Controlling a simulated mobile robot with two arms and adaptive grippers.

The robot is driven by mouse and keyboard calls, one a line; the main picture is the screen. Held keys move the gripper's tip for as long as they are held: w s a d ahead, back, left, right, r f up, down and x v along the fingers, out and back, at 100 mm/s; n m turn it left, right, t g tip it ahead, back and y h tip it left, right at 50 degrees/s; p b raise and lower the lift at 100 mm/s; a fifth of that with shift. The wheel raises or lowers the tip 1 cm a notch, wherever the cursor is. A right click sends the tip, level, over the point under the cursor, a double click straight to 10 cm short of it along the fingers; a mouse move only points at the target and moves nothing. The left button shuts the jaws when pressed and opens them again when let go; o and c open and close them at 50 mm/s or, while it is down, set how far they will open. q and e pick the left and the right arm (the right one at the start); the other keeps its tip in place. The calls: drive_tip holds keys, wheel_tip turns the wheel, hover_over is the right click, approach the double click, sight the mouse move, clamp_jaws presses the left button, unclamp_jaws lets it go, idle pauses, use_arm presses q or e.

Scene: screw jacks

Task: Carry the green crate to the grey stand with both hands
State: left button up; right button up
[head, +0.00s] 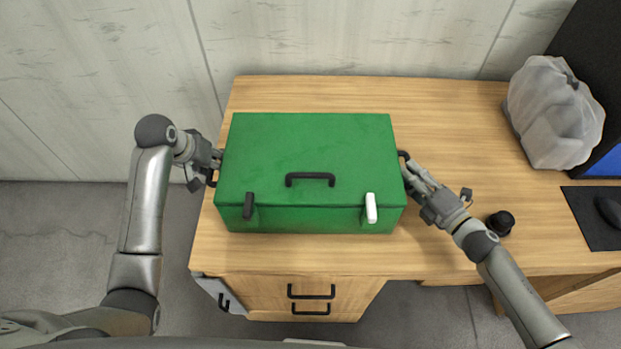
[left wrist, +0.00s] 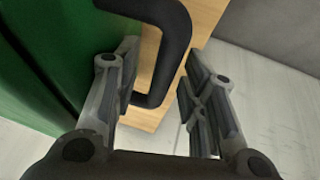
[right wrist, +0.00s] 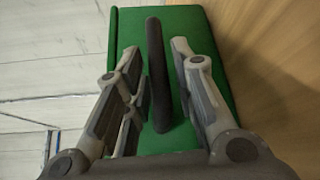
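The green crate (head: 310,150) is a closed box with a black handle on its lid, one black latch and one white latch. It rests on the wooden desk (head: 450,130). My left gripper (head: 215,165) is at its left side; the left wrist view shows the fingers (left wrist: 155,90) open, with the black side handle (left wrist: 178,50) between and ahead of them. My right gripper (head: 415,178) is at its right side; the right wrist view shows the fingers (right wrist: 155,75) open on either side of the other black side handle (right wrist: 157,75). I see no grey stand.
A whitish translucent bag (head: 553,112) stands at the desk's back right, beside a dark monitor. A small black cylinder (head: 499,222) stands near my right wrist. A black mouse (head: 609,210) lies on a dark mat (head: 590,228). Drawers (head: 310,297) are below the desk's front edge.

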drive_tip(key=shift+c, duration=0.2)
use_arm(q)
drive_tip(key=c, duration=0.5)
use_arm(e)
drive_tip(key=c, duration=0.5)
use_arm(q)
clamp_jaws()
use_arm(e)
clamp_jaws()
drive_tip(key=shift+f, duration=0.1)
use_arm(q)
drive_tip(key=shift+r, duration=0.25)
use_arm(e)
drive_tip(key=shift+r, duration=0.3)
